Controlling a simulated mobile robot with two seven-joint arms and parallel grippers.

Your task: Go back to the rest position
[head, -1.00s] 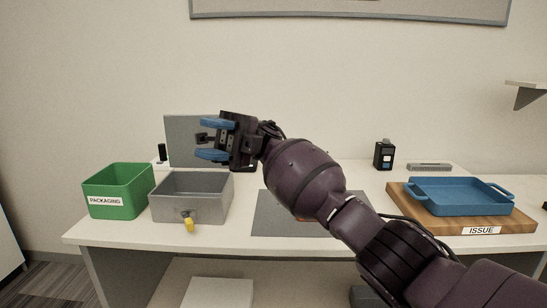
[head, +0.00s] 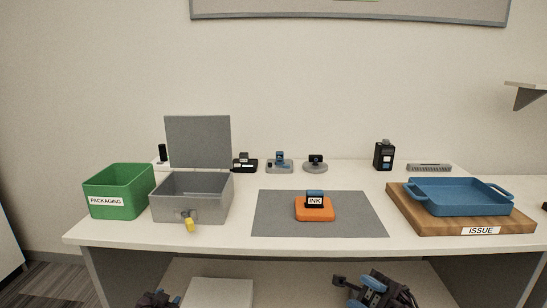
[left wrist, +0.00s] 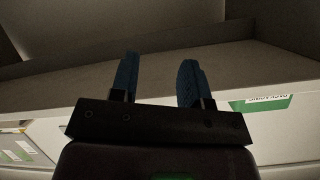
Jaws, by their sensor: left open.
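My left gripper (head: 160,300) shows only in part at the bottom edge of the head view, left of centre, below the table front. In the left wrist view its two blue fingers (left wrist: 158,80) stand apart with nothing between them. My right gripper (head: 362,290) is low in front of the table, right of centre, partly cut off by the bottom edge. Its dark body and blue parts show, but its jaw gap is unclear. Neither gripper touches anything on the tabletop.
The table (head: 250,240) holds a green PACKAGING bin (head: 105,208), a grey box (head: 205,210) with raised lid and yellow padlock (head: 190,225), an orange ink pad (head: 314,213) on a grey mat (head: 270,222), and a blue tray (head: 460,203) on a wooden ISSUE board (head: 410,215).

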